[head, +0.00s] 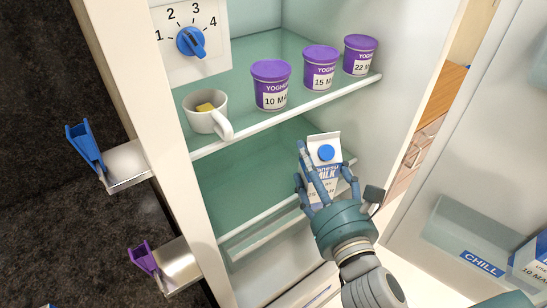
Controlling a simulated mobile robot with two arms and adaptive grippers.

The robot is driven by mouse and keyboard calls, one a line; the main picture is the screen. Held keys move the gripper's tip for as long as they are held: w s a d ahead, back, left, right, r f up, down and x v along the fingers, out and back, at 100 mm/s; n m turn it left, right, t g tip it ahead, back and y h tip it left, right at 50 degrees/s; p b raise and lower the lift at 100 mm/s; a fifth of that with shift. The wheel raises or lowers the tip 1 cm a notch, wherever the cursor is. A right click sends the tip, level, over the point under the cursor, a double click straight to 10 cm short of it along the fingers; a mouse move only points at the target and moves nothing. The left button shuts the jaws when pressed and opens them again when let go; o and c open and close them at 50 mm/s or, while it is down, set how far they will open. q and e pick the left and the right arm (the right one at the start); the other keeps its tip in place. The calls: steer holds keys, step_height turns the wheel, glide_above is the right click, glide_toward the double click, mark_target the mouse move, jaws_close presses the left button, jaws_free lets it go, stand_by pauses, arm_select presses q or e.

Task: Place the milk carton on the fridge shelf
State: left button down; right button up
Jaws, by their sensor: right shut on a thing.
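My left gripper is not in view.
The upper shelf (237,97) holds a white mug (207,119) and three purple yoghurt pots (271,92). A dial panel (196,68) is at the back left. The open fridge door (468,150) is at right, with a CHILL bin (482,263). The lower shelf's left is clear.

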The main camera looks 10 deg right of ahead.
steer(key=w+a+b, duration=0.4)
steer(key=w+a, duration=0.1)
steer(key=w, duration=0.8)
step_height(320, 180, down, 7)
steer(key=shift+w+a, duration=0.15)
steer(key=shift+w, duration=0.15)
